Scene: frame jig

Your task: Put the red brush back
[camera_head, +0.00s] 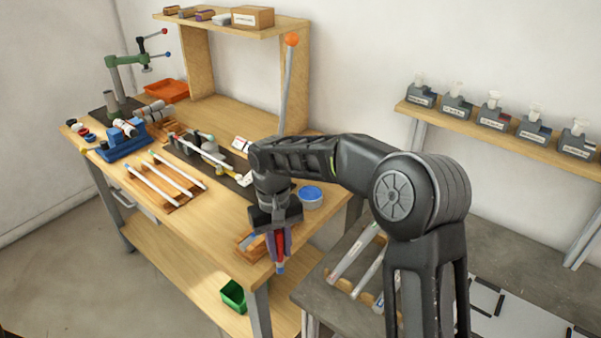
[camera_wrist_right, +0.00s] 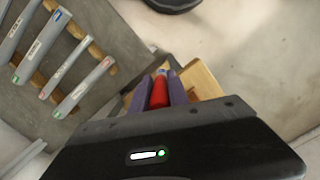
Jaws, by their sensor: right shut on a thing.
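The red brush (camera_head: 279,246) is between the fingers of my right gripper (camera_head: 277,247), which is shut on it. The brush points down, with a blue tip at its lower end. In the right wrist view the red brush (camera_wrist_right: 159,92) shows between two purple fingers of the right gripper (camera_wrist_right: 160,90). The gripper hangs at the front right edge of the wooden bench (camera_head: 215,215). A small wooden holder (camera_head: 246,245) lies just left of the gripper, partly hidden by it. My left gripper is not in view.
A blue-topped tub (camera_head: 311,195) stands just right of the gripper. White rods (camera_head: 168,180) lie on a rack to the left. A grey table (camera_head: 325,285) with labelled tubes (camera_head: 354,252) is at the right. A green bin (camera_head: 233,296) sits on the lower shelf.

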